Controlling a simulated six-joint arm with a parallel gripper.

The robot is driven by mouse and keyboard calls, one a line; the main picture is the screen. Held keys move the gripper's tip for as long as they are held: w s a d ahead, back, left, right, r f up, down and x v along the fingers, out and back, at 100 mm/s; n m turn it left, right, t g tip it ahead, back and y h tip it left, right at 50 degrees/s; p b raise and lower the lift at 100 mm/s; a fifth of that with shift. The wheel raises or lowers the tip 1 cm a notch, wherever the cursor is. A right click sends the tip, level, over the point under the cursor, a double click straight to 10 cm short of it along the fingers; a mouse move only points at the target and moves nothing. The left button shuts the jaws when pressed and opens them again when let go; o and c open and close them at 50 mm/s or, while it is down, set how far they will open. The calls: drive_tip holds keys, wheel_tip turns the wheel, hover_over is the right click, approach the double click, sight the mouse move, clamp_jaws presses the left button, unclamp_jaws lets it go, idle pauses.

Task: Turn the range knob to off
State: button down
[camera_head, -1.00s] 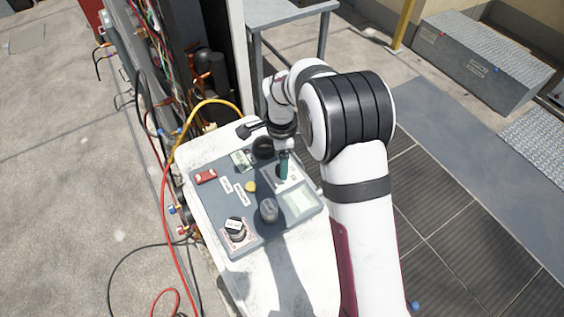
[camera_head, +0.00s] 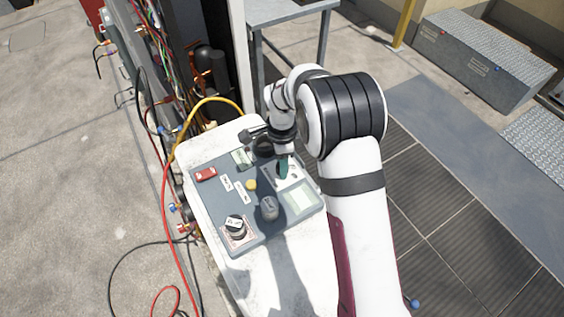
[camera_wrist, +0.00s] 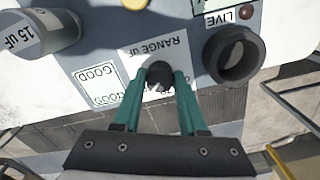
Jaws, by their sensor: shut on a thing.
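The range knob (camera_wrist: 158,74) is a small black knob on a white plate printed "RANGE uF" (camera_wrist: 165,47) in the wrist view. A pale pointer mark shows on its side nearest my gripper; the scale figures by it are partly covered. My gripper (camera_wrist: 161,80) has teal fingers, one on each side of the knob, shut on it. In the head view my gripper (camera_head: 283,168) points down at the right part of the grey tester panel (camera_head: 207,213) and hides the knob.
A black ring socket (camera_wrist: 234,55) stands close beside the right finger. A "15 uF" capacitor (camera_wrist: 45,33) stands on the left in the wrist view. The head view shows a red switch (camera_head: 205,174), a yellow button (camera_head: 251,185) and another black dial (camera_head: 235,226). Hoses run left of the panel.

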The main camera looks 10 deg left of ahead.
drive_tip(key=n, duration=1)
drive_tip(key=shift+n, duration=0.3)
drive_tip(key=n, duration=0.9)
drive_tip(key=shift+n, duration=0.3)
idle(0.4)
drive_tip(key=shift+c, duration=2.2)
unclamp_jaws()
